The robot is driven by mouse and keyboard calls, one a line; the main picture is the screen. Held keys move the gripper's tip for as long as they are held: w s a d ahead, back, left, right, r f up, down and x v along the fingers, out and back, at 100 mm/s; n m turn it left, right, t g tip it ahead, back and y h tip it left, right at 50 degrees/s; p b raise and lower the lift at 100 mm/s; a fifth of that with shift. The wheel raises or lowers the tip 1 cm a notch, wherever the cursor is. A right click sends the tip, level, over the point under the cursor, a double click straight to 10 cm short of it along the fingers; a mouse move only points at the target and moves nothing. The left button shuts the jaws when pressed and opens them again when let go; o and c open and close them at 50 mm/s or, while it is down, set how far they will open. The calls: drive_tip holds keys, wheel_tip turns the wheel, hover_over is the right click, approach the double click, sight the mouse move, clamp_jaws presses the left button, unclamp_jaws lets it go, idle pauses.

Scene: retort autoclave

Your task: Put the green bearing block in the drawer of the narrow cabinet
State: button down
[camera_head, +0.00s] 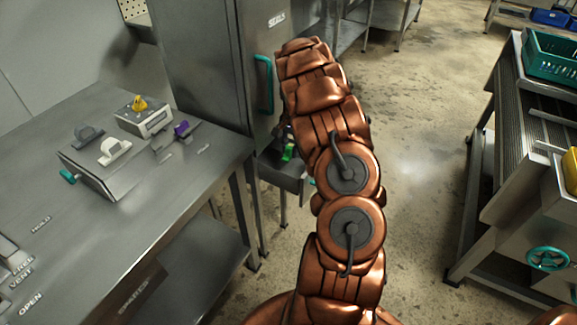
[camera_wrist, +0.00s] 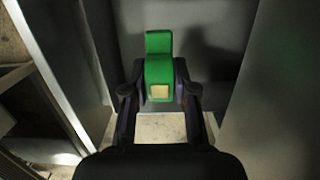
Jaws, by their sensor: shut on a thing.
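The green bearing block (camera_wrist: 159,72) is between the two fingers of my gripper (camera_wrist: 160,84) in the wrist view; it has a pale square patch on its near face. In the head view a small green part of the block (camera_head: 288,152) shows beside my arm, at the open drawer (camera_head: 280,176) of the narrow cabinet (camera_head: 215,65), which is marked SEALS. My arm hides most of the gripper and part of the drawer there. Grey metal walls surround the block in the wrist view. I cannot tell whether the block touches the drawer floor.
The cabinet's teal handle (camera_head: 264,85) is close to my arm. A bench (camera_head: 500,160) with a green crate (camera_head: 551,60) stands at right. Open floor lies between.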

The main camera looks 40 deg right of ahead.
sight(290, 172)
drive_tip(key=shift+f+b, duration=0.45)
drive_tip(key=shift+f, duration=3.65)
drive_tip(key=shift+f, duration=0.2)
drive_tip(key=c, duration=0.9)
unclamp_jaws()
drive_tip(key=shift+r, duration=0.1)
drive_tip(key=r, duration=0.4)
drive_tip(key=d+r, duration=0.1)
drive_tip(key=r, duration=0.6)
drive_tip(key=shift+w+d+r, duration=0.15)
drive_tip(key=shift+w+r, duration=0.15)
drive_tip(key=shift+r, duration=0.25)
